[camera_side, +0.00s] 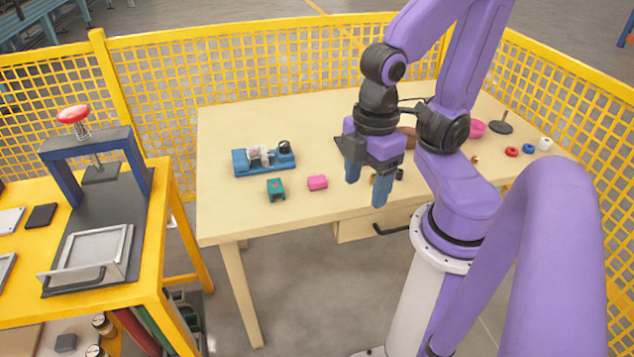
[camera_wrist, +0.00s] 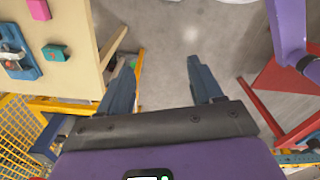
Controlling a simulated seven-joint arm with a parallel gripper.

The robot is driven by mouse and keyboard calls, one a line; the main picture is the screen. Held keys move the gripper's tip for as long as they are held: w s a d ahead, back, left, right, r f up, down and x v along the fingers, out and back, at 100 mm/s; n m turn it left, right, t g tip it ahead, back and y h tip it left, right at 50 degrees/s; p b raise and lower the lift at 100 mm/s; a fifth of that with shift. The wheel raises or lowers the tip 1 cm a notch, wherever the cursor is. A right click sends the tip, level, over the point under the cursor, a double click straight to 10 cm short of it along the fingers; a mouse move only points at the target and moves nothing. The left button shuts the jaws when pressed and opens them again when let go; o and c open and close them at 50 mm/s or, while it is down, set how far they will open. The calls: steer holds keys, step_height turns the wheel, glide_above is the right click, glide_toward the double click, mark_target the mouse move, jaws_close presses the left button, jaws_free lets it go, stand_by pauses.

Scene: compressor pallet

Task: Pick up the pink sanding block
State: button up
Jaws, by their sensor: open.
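The pink sanding block (camera_side: 317,182) lies on the pale wooden table, left of my gripper and just right of a small green block (camera_side: 276,189). In the wrist view the pink block (camera_wrist: 39,9) is at the top left corner, partly cut off by the frame edge. My gripper (camera_side: 366,188) is open with blue fingers pointing down, to the right of the pink block and apart from it. In the wrist view the fingers (camera_wrist: 158,82) are spread wide with only floor between them.
A blue compressor pallet (camera_side: 263,160) stands behind the green block. Pink, red, blue and white round parts (camera_side: 528,149) sit at the table's right end. A yellow bench (camera_side: 158,215) with a press stands at left. Yellow mesh fencing (camera_side: 250,60) surrounds the table. The table's front left is clear.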

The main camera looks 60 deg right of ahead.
steer(key=shift+o, duration=0.3)
steer(key=shift+w, duration=0.1)
steer(key=m, duration=0.4)
glide_above(317, 178)
step_height(317, 178, down, 6)
step_height(317, 178, down, 17)
steer(key=shift+f, duration=0.1)
stand_by(0.3)
steer(key=c, duration=1.1)
